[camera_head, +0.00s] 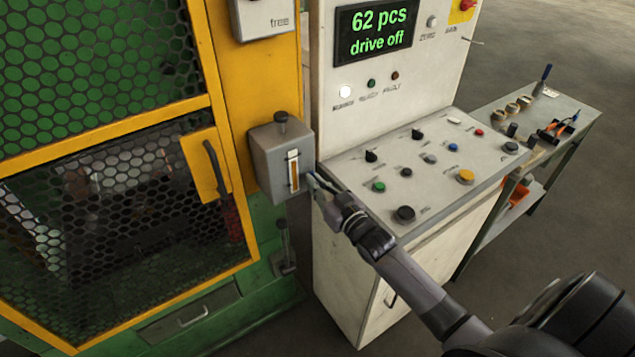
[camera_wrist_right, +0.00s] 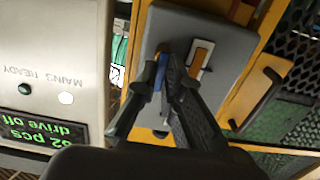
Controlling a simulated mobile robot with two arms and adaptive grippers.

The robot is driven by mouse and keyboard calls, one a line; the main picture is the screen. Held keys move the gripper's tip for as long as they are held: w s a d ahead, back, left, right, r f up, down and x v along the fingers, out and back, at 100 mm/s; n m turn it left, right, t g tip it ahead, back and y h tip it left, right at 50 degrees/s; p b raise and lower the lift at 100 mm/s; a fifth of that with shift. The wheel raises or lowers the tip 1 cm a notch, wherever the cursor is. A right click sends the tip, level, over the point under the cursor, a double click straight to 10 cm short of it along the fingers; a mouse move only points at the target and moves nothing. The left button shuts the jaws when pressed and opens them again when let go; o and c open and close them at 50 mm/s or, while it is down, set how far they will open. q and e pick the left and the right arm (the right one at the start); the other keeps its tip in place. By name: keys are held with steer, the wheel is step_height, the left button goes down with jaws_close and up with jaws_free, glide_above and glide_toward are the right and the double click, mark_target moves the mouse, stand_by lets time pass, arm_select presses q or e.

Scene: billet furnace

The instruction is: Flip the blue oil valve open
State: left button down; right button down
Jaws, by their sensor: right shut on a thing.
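The grey oil box (camera_head: 268,160) hangs on the yellow machine post, with a black knob on top and an orange sight gauge (camera_head: 294,172) on its front. In the right wrist view the box (camera_wrist_right: 225,75) appears upside down. The blue oil valve (camera_wrist_right: 163,70) shows there as a small blue piece beside the gauge, between my fingertips. My right gripper (camera_head: 314,183) is at the right side of the box, and it also shows in the wrist view (camera_wrist_right: 168,80), shut on the blue valve. The fingers hide most of the valve. My left gripper is not in view.
The control console (camera_head: 435,165) with several buttons and knobs lies right beside the box, under my right arm. A yellow mesh guard door (camera_head: 200,165) with a black handle is on the left. A side table (camera_head: 560,110) with tools stands at the right.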

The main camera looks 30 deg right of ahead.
stand_by(0.4)
steer(key=c, duration=1.7)
jaws_free()
steer(key=s, duration=0.8)
steer(key=s+d, duration=0.1)
steer(key=s, duration=0.3)
